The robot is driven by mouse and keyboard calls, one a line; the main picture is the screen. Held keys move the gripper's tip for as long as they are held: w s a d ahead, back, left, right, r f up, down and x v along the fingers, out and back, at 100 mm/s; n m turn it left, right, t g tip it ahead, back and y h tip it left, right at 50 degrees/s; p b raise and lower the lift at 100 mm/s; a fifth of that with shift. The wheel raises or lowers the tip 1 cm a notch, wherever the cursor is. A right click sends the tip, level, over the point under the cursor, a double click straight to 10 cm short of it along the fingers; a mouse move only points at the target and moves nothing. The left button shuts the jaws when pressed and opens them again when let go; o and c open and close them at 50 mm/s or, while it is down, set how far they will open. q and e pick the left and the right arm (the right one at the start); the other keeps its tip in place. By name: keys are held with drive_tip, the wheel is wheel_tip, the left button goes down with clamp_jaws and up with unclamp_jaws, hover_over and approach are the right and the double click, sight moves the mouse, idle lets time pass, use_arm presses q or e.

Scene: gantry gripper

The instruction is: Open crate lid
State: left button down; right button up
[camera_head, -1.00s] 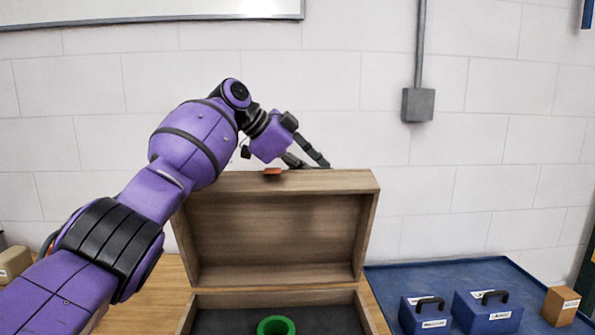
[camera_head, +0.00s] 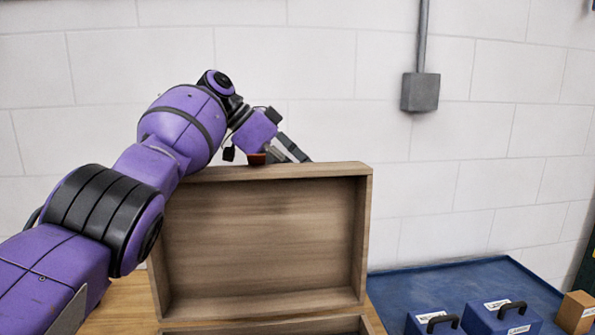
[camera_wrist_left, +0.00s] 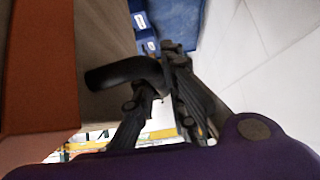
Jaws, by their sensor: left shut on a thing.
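The wooden crate's lid (camera_head: 265,245) stands raised, its hollow inside facing me in the head view. A small orange-brown piece (camera_head: 256,158) shows at the lid's top edge. My left gripper (camera_head: 290,150) is behind that top edge, its fingertips partly hidden by the lid. In the left wrist view my left gripper (camera_wrist_left: 172,75) is shut on a dark curved handle (camera_wrist_left: 125,72) on the lid's outer face. The crate's lower box (camera_head: 345,325) shows only as a strip at the bottom of the head view. My right gripper is not in view.
A blue surface (camera_head: 440,283) lies at the right with blue cases (camera_head: 500,318) and a small cardboard box (camera_head: 576,312). A white block wall with a grey box (camera_head: 420,92) stands behind. Wooden tabletop (camera_head: 125,308) shows left of the crate.

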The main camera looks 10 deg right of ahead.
use_arm(q)
drive_tip(key=shift+s+f, duration=0.1)
drive_tip(key=shift+s, duration=0.1)
drive_tip(key=c, duration=1.8)
unclamp_jaws()
drive_tip(key=shift+o, duration=0.2)
drive_tip(key=shift+w, duration=0.1)
drive_tip(key=v, duration=0.5)
drive_tip(key=a, duration=1.2)
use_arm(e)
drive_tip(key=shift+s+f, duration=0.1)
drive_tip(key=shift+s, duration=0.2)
use_arm(q)
drive_tip(key=shift+a, duration=0.1)
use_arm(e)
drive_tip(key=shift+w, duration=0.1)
